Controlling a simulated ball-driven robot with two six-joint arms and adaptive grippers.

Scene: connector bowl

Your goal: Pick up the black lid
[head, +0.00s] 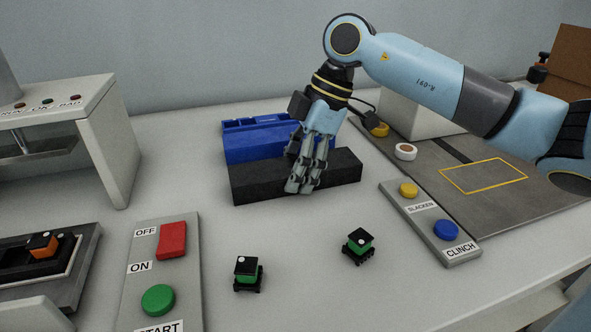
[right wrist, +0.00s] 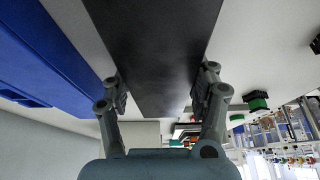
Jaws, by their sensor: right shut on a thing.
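The black lid (head: 258,183) is a long, flat dark slab in front of the blue box (head: 252,146). My right gripper (head: 303,180) comes down from above, with its fingers across the middle of the lid. In the right wrist view the lid (right wrist: 155,50) runs between the two fingers (right wrist: 162,88), which are closed against its long sides. I cannot tell whether the lid rests on the table or is slightly raised. The blue box also shows along the left of the wrist view (right wrist: 50,60). My left gripper is not in view.
Two green-and-black connectors (head: 247,273) (head: 359,246) stand on the table in front. A button panel (head: 160,270) is at left front, and the slacken and clinch panel (head: 430,222) is at right. A press machine (head: 100,140) stands at left. A tape roll (head: 405,152) lies at right.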

